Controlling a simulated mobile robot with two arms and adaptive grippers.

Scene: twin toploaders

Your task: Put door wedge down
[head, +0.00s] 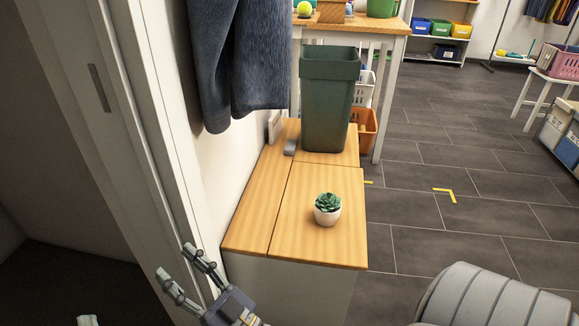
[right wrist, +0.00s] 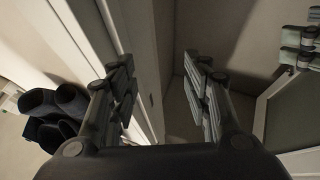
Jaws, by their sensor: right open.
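A small grey wedge-like piece (head: 290,147), which looks like the door wedge, lies on the wooden top (head: 254,215) beside the dark green bin. My right gripper (head: 176,262) is in front of the door frame, left of the top's near corner and well apart from the grey piece. Its fingers are spread and empty, as the right wrist view (right wrist: 160,95) also shows. A fingertip of my left gripper (head: 87,320) shows at the bottom left edge. Parts of it also show in the right wrist view (right wrist: 303,45); whether it holds anything is hidden.
The green bin (head: 329,100) stands at the back of the wooden top. A potted succulent (head: 327,210) stands nearer the front. Dark blue trousers (head: 238,65) hang over the left. The white door frame (head: 150,130) is close to my right gripper. Tiled floor is open to the right.

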